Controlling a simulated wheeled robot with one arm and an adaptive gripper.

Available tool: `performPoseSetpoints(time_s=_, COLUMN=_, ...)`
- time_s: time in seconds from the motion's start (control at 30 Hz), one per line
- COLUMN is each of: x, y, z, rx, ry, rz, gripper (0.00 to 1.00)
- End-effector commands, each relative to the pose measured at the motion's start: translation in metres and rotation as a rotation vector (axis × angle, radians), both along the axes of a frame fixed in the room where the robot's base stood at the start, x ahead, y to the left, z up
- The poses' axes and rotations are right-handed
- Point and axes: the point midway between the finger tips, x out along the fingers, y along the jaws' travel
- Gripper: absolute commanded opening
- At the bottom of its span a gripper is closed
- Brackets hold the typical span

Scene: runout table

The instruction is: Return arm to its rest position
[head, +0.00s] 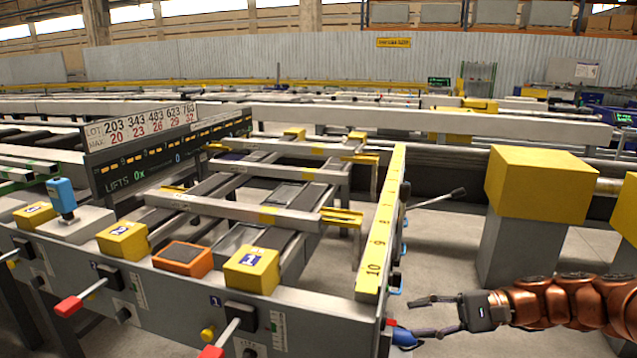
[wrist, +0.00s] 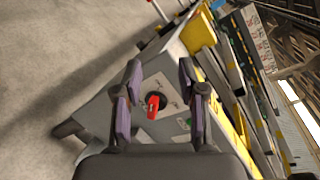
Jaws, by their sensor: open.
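My gripper (head: 414,319) is at the lower right in the head view, on my copper-coloured arm, with its fingers pointing left toward the right end of the runout table (head: 330,325). The fingers are apart and nothing shows between them. In the wrist view my gripper (wrist: 159,72) has both fingers spread, with a red switch handle (wrist: 155,103) on a grey panel (wrist: 110,108) seen in the gap. I cannot tell whether a finger touches the panel. A blue part (head: 404,337) shows near the lower finger in the head view.
A yellow numbered rail (head: 381,225) runs along the table's right side. A yellow-topped grey post (head: 538,185) stands behind my arm. Red-tipped levers (head: 212,351) stick out from the table's front. Bare floor (head: 440,240) lies between the rail and the post.

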Motion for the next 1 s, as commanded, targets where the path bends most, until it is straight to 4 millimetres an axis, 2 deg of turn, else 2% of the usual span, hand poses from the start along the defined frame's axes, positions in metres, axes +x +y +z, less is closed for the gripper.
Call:
performPoseSetpoints(time_s=0.03, x=-0.011, y=0.018, z=0.028, rx=-0.044, ry=-0.018, rz=0.053, gripper=0.41)
performPoseSetpoints(time_s=0.1, x=-0.026, y=0.039, z=0.045, rx=-0.107, ry=-0.040, rz=0.117, gripper=0.41)
performPoseSetpoints(time_s=0.3, x=-0.072, y=0.084, z=0.085, rx=-0.291, ry=-0.097, rz=0.281, gripper=0.41)
performPoseSetpoints(time_s=0.5, x=-0.123, y=0.108, z=0.113, rx=-0.487, ry=-0.151, rz=0.425, gripper=0.41)
performPoseSetpoints(time_s=0.77, x=-0.183, y=0.108, z=0.141, rx=-0.751, ry=-0.212, rz=0.568, gripper=0.41)
performPoseSetpoints(time_s=1.0, x=-0.229, y=0.082, z=0.167, rx=-0.999, ry=-0.260, rz=0.653, gripper=0.41)
